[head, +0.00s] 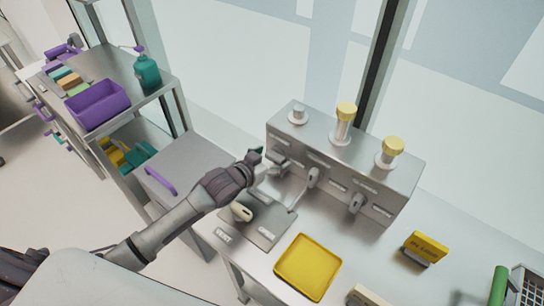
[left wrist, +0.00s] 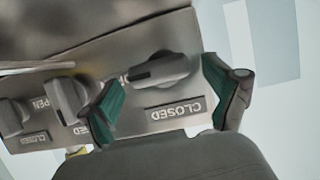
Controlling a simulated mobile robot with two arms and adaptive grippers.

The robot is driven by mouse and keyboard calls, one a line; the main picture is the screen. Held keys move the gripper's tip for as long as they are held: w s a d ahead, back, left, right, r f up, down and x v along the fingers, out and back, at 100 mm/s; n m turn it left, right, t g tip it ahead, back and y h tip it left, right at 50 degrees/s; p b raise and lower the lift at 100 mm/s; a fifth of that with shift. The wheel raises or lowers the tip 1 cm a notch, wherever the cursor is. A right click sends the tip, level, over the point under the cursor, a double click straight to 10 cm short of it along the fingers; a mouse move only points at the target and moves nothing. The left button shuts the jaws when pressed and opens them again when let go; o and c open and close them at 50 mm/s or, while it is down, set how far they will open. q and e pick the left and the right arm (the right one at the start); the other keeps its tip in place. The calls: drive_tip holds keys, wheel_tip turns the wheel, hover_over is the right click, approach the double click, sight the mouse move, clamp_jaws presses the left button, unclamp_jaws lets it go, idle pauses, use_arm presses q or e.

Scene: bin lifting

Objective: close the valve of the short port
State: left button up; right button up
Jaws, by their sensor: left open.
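A steel valve box (head: 340,165) stands at the back of the bench with three ports on top. The short port (head: 298,116) is at its left end. My left gripper (head: 262,160) is at the leftmost valve, below that port. In the left wrist view its green-padded fingers (left wrist: 165,98) are open, one on each side of the grey valve handle (left wrist: 165,68); contact cannot be told. The handle lies nearly level in that view, its dark end toward a partly hidden label. A CLOSED label (left wrist: 176,108) shows upside down beside it. My right gripper is not in view.
The middle valve (head: 314,177) and right valve (head: 357,203) are close by on the box front. A yellow tray (head: 308,267), a grey plate (head: 266,232) and a yellow block (head: 427,246) lie on the bench. A shelf with a purple bin (head: 97,104) stands left.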

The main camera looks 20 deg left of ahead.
use_arm(q)
drive_tip(key=shift+c, duration=0.3)
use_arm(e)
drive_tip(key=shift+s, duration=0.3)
use_arm(q)
drive_tip(key=c, duration=1.1)
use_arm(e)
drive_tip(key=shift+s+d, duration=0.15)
